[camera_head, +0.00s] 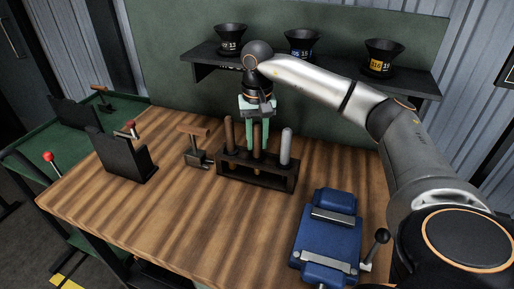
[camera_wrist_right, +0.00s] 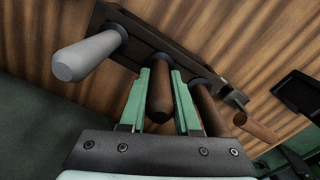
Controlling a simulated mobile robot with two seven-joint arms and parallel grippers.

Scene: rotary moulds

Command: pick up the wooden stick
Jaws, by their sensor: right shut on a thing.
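A dark rack (camera_head: 240,171) on the wooden table holds three upright sticks in a row. Two are brown wooden sticks, one at the left (camera_head: 229,134) and one in the middle (camera_head: 257,142); the one at the right is a grey stick (camera_head: 286,147). My right gripper (camera_head: 258,144) points down with its green fingers on both sides of the middle wooden stick, shut on it. In the right wrist view the middle stick (camera_wrist_right: 159,98) is between the fingers, its lower end still at the rack (camera_wrist_right: 145,48). My left gripper is not in view.
A blue vise (camera_head: 330,240) stands at the front right. A wooden-handled clamp (camera_head: 194,145) is left of the rack, and a black angled fixture (camera_head: 118,157) farther left. A shelf (camera_head: 408,86) with black funnels is behind. The table's front left is clear.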

